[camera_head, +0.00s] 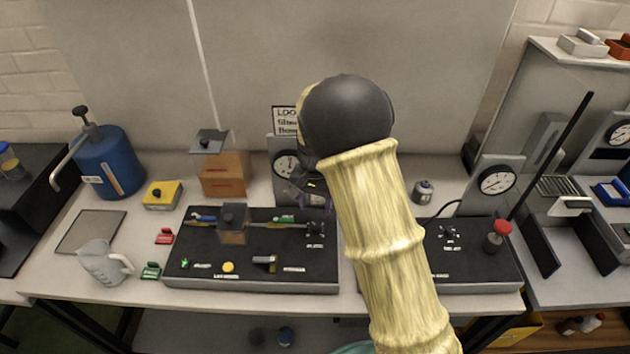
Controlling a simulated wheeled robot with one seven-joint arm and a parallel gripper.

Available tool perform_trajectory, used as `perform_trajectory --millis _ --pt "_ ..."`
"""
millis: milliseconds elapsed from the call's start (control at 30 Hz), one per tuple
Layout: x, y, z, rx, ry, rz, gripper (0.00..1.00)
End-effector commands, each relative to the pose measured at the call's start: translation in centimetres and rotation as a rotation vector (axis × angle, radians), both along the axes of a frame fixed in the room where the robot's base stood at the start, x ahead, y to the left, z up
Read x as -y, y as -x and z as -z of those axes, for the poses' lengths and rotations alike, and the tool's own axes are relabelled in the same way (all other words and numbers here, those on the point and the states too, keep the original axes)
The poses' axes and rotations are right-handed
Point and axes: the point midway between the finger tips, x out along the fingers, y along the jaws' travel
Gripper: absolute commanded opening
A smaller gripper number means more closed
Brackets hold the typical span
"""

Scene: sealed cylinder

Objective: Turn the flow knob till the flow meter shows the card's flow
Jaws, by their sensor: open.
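A white card (285,121) with black print stands at the back, partly hidden by my arm; its lettering is too small to read fully. Below it is a round dial gauge (285,164), partly covered by my gripper. A second dial gauge (496,180) stands at the right. A black star-shaped knob (315,229) is on the left black panel, and a similar knob (449,232) is on the right panel. I cannot tell which is the flow knob, or read the dials. My gripper (314,188) is open, mostly hidden by my wrist, above and behind the left panel's knob.
The left panel (190,270) also carries a clear-covered block (233,223). A red-topped knob (496,236) and a slanted black rod (550,155) are at the right. A jug (102,262), blue canister (108,160) and brown box (224,174) stand left.

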Motion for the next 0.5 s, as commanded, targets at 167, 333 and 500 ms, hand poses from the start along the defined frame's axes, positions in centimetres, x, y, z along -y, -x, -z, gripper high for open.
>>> perform_trajectory --millis 167,333,500 --pt "0.0 -0.1 -3.6 0.004 -0.002 -0.001 0.50" --pt "0.0 0.0 -6.9 0.002 -0.002 0.000 0.50" --pt "0.0 0.0 -8.8 -0.002 -0.001 0.000 0.50"
